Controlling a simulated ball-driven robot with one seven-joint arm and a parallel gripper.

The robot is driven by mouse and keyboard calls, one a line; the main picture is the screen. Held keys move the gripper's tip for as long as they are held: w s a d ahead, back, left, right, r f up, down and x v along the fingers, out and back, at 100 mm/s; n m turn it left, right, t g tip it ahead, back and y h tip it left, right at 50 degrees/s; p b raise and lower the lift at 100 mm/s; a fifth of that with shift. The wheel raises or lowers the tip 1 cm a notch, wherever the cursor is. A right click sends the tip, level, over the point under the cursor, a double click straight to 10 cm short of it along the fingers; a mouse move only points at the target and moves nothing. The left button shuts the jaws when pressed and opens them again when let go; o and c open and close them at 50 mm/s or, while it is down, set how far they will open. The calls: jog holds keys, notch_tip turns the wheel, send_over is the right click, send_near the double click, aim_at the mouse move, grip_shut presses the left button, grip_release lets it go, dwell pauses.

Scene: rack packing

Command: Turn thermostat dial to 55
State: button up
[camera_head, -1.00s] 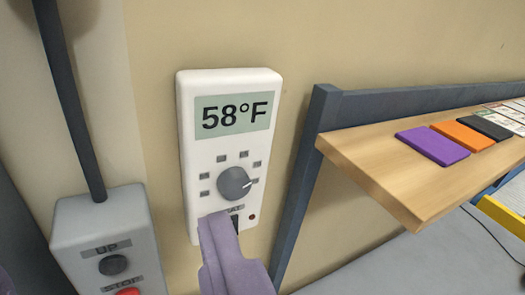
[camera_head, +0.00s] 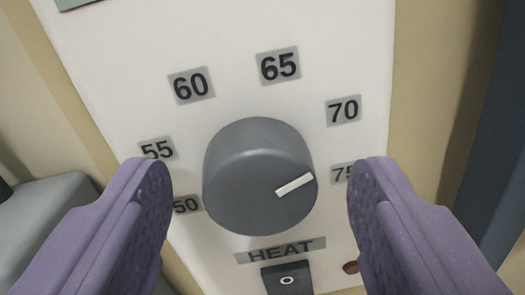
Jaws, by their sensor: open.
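The thermostat (camera_head: 330,35) is a white wall panel that fills the middle of the view. Its grey round dial (camera_head: 235,185) has a white pointer mark (camera_head: 295,185) aimed right and slightly up, toward the 75 label (camera_head: 342,173). The 55 label (camera_head: 157,149) is left of the dial, above the 50 label (camera_head: 186,205). My gripper (camera_head: 260,190) is open, with one purple finger on each side of the dial. A gap shows between each finger and the dial. Only a corner of the display (camera_head: 75,3) shows, so its reading is hidden.
Below the dial are a HEAT label (camera_head: 280,250), a black switch (camera_head: 288,280) and a small reddish-brown dot (camera_head: 351,267). A grey box (camera_head: 50,215) is at the left. A dark blue post (camera_head: 495,160) stands at the right.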

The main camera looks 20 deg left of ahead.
jog(key=shift+w, duration=0.15)
jog(key=c, duration=1.1)
jog(key=shift+o, duration=0.2)
jog(key=shift+f+b, duration=0.1)
jog(key=shift+b, duration=0.4)
